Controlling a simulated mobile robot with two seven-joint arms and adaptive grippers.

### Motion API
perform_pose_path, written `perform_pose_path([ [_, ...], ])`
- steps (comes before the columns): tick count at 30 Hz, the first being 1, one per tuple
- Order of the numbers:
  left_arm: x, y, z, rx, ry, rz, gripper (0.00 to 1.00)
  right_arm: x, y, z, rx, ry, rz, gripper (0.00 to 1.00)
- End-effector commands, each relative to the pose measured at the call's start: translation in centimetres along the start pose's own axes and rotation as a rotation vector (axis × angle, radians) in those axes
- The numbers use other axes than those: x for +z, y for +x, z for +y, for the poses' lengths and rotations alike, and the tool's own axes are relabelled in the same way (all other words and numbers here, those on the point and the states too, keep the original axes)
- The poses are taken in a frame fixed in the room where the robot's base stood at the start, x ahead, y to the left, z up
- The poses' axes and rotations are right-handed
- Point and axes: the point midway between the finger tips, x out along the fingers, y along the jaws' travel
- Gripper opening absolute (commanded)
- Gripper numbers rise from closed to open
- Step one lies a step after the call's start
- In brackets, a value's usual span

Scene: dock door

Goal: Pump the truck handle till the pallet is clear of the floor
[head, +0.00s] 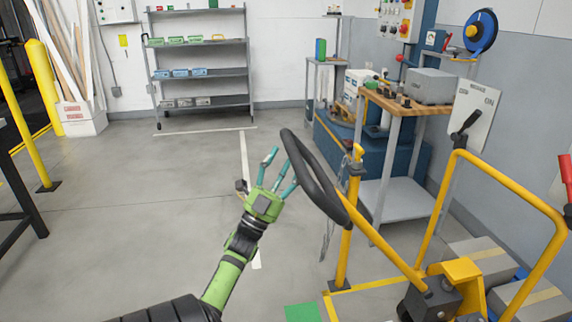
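The truck handle is a black loop grip (335,212) on a yellow shaft (388,254), which slants down to the right. The shaft meets the truck's black and yellow pump body (432,300) at the bottom right. My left gripper (277,172) is green with teal fingers. Its fingers are spread and empty, just left of the loop's upper part. I cannot tell whether a fingertip touches the loop. My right gripper is not in view. I cannot make out the pallet or its gap to the floor.
A yellow tube frame (456,190) rises at the right, by grey blocks with yellow stripes (478,252). A yellow post (346,245) stands behind the handle. A workbench (388,103) is beyond it. Shelves (200,72) stand at the back wall.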

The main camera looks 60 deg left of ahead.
Motion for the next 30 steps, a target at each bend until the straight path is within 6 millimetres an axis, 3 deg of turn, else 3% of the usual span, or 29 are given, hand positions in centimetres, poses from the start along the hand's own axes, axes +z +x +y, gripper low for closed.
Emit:
perform_pose_path([
  [8, 0.1, -0.9, 0.0, -0.001, -0.002, -0.004, 0.64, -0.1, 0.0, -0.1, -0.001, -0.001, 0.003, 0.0],
  [21, 0.1, -9.4, 0.1, 0.003, 0.0, -0.005, 0.64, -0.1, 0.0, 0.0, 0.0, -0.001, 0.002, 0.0],
  [30, 0.0, -12.0, 0.1, 0.002, 0.001, -0.001, 0.64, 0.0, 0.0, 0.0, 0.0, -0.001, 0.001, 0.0],
])
